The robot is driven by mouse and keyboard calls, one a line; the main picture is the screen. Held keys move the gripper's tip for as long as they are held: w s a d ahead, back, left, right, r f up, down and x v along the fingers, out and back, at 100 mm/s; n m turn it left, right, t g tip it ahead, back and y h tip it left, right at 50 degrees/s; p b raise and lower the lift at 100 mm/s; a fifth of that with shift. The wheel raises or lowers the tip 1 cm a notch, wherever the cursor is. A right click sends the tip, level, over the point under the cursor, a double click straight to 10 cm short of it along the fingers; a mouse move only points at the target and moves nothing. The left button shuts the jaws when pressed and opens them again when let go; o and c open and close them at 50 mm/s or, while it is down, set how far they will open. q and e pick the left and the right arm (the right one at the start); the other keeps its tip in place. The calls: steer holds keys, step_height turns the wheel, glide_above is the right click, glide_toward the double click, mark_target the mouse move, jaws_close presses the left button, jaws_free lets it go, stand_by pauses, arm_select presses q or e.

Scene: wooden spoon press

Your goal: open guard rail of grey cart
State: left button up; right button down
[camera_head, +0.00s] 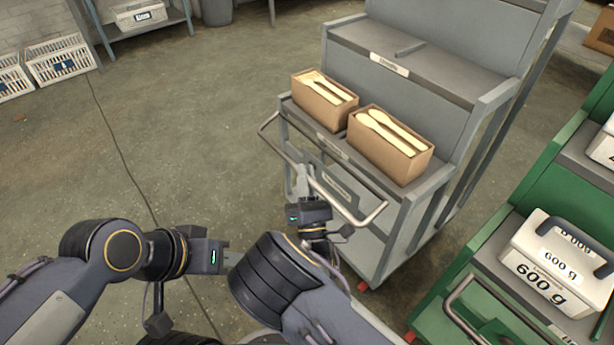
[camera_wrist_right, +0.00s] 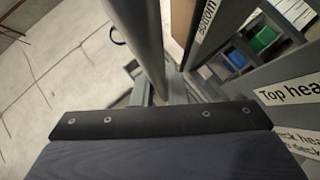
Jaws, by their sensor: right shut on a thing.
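The grey cart (camera_head: 405,205) stands right of centre in the head view. Its guard rail (camera_head: 348,211) is a thin grey bar with bent ends, standing out in front of the lower shelf. My right gripper (camera_head: 305,183) is shut on the middle part of the rail. In the right wrist view a grey bar (camera_wrist_right: 142,40), which looks like the rail, runs up from behind the dark gripper body. The fingertips are hidden there. My left gripper (camera_head: 229,258) is away from the cart, low and left of it, touching nothing; its finger gap cannot be made out.
Two cardboard boxes of wooden spoons, one left (camera_head: 322,112) and one right (camera_head: 385,158), stand on the cart's lower shelf, behind the rail. A green cart (camera_head: 480,258) with a white 600 g box (camera_head: 550,272) stands close on the right.

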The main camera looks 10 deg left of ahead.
steer(key=c, duration=1.5)
jaws_free()
steer(key=shift+o, duration=0.2)
steer(key=p+v, duration=0.1)
steer(key=v, duration=0.7)
steer(key=shift+p, duration=0.35)
steer(key=shift+a, duration=0.1)
